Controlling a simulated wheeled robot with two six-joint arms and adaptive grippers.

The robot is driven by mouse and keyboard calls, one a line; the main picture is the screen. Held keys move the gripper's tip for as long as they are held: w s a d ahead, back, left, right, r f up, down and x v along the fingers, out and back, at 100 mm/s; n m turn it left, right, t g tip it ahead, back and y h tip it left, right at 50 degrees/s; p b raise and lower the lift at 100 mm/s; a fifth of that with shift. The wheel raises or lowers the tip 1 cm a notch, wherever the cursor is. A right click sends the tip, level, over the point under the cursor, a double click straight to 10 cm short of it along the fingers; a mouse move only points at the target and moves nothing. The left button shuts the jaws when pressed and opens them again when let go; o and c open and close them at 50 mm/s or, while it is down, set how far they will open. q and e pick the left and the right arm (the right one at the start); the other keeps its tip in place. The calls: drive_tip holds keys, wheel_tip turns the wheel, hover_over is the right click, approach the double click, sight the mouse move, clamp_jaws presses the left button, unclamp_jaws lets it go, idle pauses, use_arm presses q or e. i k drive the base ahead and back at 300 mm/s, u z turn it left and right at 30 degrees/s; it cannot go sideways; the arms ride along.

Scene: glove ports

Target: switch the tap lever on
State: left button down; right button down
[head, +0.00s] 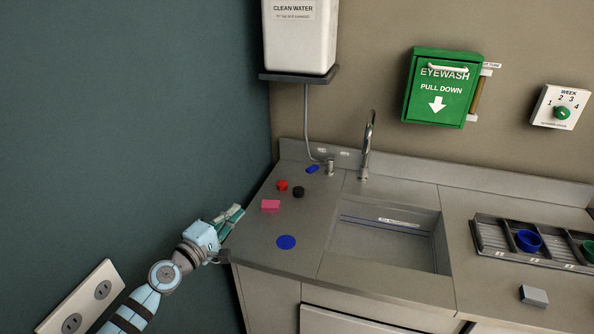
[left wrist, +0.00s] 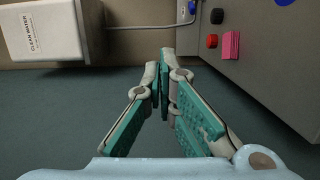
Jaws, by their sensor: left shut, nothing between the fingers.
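The tap lever (head: 313,169) is a small blue handle low on the counter's back left, at the foot of the thin pipe from the water tank. Part of a blue piece, likely this lever, shows at the top edge of the left wrist view (left wrist: 192,7). The curved metal tap (head: 368,145) stands to its right, behind the sink. My left gripper (head: 236,213) is shut and empty at the counter's left edge, in front of and left of the lever and apart from it. Its fingertips (left wrist: 165,57) meet in the left wrist view. My right gripper is not in view.
Red (head: 282,185) and black (head: 298,192) knobs, a pink block (head: 271,206) and a blue disc (head: 286,242) lie between gripper and sink (head: 390,238). The water tank (head: 299,35) hangs above. A green eyewash box (head: 441,88) is on the wall. A tray (head: 487,252) sits right.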

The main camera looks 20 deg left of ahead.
sight(329, 161)
drive_tip(key=u, duration=0.05)
drive_tip(key=i, duration=1)
drive_tip(key=z, duration=0.05)
